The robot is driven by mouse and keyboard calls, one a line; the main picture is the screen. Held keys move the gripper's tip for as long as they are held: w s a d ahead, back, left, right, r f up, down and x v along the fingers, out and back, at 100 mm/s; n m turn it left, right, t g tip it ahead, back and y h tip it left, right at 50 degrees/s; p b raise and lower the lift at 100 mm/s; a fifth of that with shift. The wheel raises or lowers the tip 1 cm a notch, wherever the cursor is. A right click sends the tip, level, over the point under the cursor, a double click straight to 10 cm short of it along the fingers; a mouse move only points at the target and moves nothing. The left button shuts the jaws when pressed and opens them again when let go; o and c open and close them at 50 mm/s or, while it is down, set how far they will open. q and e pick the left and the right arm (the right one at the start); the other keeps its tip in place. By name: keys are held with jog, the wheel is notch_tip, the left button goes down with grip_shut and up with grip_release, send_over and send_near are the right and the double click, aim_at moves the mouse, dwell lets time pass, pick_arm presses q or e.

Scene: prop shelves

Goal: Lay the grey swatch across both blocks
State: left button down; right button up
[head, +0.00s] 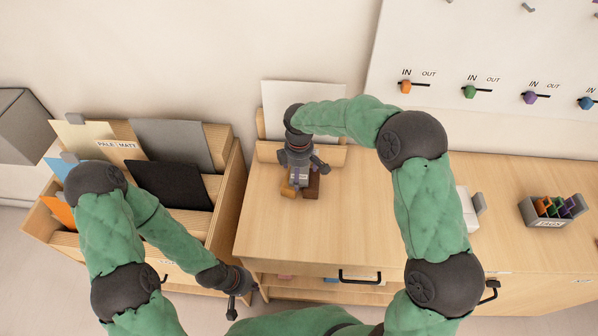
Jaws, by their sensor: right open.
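A grey swatch (178,143) stands in the back row of the wooden rack at the left. An orange-brown block (289,193) and a darker brown block (313,187) sit close together on the desk top, partly hidden by my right gripper. My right gripper (299,184) is open and points down over the blocks; whether it touches them I cannot tell. My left gripper (244,298) hangs low between the rack and the desk front, apart from the swatch, with no object visible in it. Its finger opening is unclear.
The rack (231,187) also holds a black swatch (172,184), a cream one (88,136) and blue and orange ones. A white sheet (300,98) stands in a wooden holder behind the blocks. A tag box (545,218) sits far right. The desk (352,215) is clear around the blocks.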

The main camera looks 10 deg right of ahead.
jog(key=shift+r, duration=0.1)
notch_tip(320, 180, up, 12)
jog(key=p, duration=0.2)
dwell(0.8)
